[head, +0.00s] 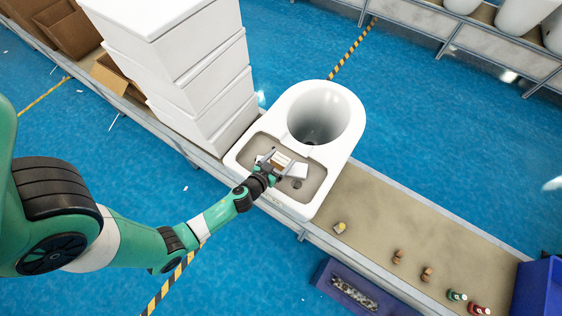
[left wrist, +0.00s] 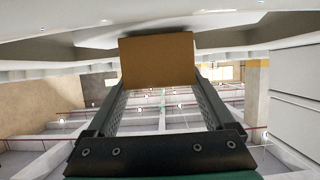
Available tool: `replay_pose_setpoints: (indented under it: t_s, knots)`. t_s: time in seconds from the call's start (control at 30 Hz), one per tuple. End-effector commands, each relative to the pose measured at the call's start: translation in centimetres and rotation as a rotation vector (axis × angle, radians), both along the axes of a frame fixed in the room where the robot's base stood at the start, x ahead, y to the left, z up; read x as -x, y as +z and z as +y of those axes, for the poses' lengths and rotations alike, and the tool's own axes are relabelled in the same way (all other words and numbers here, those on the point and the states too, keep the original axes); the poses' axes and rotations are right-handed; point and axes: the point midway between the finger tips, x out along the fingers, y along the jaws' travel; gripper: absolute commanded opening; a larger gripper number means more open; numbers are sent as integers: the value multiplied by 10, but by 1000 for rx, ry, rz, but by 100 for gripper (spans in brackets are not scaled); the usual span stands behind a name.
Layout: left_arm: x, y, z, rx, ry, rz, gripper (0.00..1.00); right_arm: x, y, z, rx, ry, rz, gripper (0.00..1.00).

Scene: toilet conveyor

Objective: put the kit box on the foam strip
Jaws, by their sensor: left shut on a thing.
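My left gripper (head: 276,161) is over the recessed grey-brown rear part of the white toilet (head: 343,109), shut on a small box. This kit box shows a plain brown face (left wrist: 158,60) between the two fingers in the left wrist view. In the head view the kit box (head: 281,160) looks small, with brown and pale parts, partly hidden by the fingers. I cannot tell whether it touches the recess floor. I cannot make out the foam strip with certainty. My right gripper is not in view.
The toilet lies on a conveyor (head: 385,218), beside a tall stack of white boxes (head: 190,60). Several small items sit along the belt to the right. A purple tray (head: 325,280) holds a mottled strip below the belt; a blue bin (head: 540,290) stands lower right.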

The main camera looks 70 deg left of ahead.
Motion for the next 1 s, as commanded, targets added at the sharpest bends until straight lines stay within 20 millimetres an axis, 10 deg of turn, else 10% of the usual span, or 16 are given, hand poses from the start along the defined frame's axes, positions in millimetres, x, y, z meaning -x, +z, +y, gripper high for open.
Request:
replay_pose_setpoints:
  t_s: [0.33,0.37,0.4,0.73,1.0]
  knots:
    - [0,-6,0,0,-1,-1,26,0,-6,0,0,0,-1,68]
    - [0,-6,0,-1,0,-1,91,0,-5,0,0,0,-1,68]
    - [0,-5,0,-1,0,-1,98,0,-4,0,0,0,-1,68]
    - [2,-2,-2,0,-1,-1,100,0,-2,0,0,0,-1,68]
    - [44,17,-31,0,-5,0,100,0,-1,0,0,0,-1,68]
